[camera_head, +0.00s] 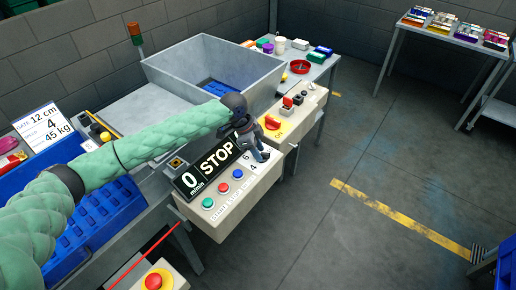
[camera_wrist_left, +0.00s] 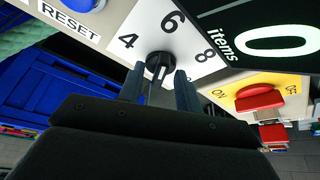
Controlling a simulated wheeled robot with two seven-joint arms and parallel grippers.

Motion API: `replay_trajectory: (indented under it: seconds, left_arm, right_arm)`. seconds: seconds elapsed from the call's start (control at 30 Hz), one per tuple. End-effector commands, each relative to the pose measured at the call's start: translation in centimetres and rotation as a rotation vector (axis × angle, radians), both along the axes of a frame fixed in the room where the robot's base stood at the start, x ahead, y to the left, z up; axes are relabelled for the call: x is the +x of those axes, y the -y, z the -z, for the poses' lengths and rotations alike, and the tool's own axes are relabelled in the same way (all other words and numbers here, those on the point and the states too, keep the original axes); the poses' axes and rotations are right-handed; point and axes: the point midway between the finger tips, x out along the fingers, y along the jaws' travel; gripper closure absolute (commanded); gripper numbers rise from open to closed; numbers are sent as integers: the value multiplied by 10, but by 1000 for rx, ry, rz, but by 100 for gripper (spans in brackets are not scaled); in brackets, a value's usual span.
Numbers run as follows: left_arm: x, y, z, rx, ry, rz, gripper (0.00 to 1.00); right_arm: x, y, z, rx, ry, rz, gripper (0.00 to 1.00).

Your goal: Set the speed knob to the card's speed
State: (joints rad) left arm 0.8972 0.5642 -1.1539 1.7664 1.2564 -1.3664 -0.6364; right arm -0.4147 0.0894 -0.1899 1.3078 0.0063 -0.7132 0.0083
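The speed knob (camera_wrist_left: 160,66) is a small black dial on the white panel, with 4, 6 and 8 printed around it. It carries a pale mark, but I cannot tell which number it points to. My left gripper (camera_wrist_left: 160,72) has its two fingers on either side of the knob, apart, with thin gaps beside it. In the head view my left gripper (camera_head: 257,148) reaches down to the control box (camera_head: 235,209) and mostly hides the knob. The card (camera_head: 45,124) reads gate 12 cm, speed 4, 45 kg. My right gripper is not in view.
A display (camera_head: 208,167) reads 0 and STOP, above green, red and blue buttons (camera_head: 223,187). A yellow plate with a red switch (camera_head: 272,123) lies just beyond. A grey hopper (camera_head: 260,85) and blue crate (camera_head: 98,215) flank my arm. Open floor lies right.

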Motion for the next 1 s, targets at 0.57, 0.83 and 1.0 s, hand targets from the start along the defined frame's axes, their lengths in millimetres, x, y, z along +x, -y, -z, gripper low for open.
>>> replay_trajectory:
  seconds: [0.57,0.83,1.0]
  left_arm:
    - [0,0,0,0,0,-2,100]
    - [-2,0,-2,-1,-2,-72,100]
    - [-4,0,-3,-1,-2,-184,100]
  right_arm:
    - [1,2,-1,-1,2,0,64]
    - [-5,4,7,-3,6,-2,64]
    - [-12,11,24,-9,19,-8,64]
